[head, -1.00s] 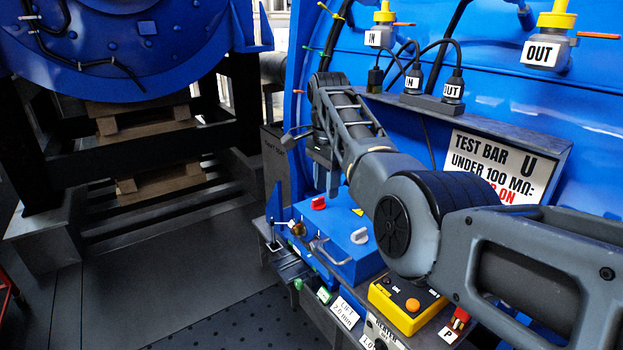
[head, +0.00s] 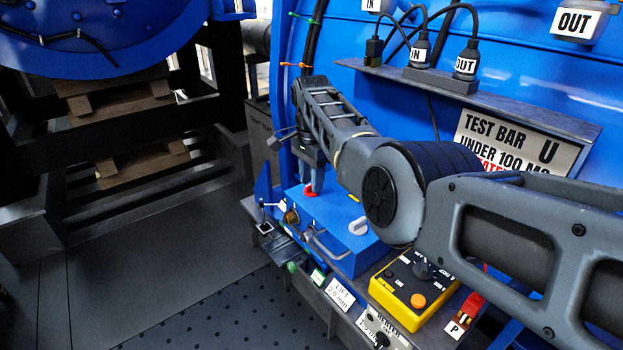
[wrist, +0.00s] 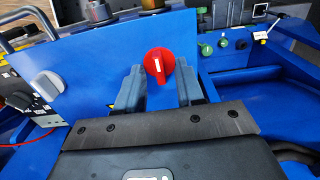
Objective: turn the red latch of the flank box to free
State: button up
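The flank box (head: 335,237) is a blue box on the ledge at the motor's side; its blue face also shows in the wrist view (wrist: 95,60). Its red latch (wrist: 159,66) is a round knob with a white mark, seen between the fingers in the wrist view; in the head view the red latch (head: 311,190) is partly hidden by my gripper. My gripper (wrist: 159,88) is open, with one grey finger on each side of the latch. I cannot tell whether the fingers touch it. A grey-white latch (head: 358,226) sits on the same box, also in the wrist view (wrist: 47,85).
A yellow control box (head: 412,290) with an orange button stands right of the flank box. A shelf (head: 480,88) with plugs is above, over a test sign (head: 520,140). Green buttons (wrist: 206,48) lie beyond the latch. Floor at left is clear.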

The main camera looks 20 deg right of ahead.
jog(key=shift+f, duration=0.2)
grip_shut()
dwell(0.3)
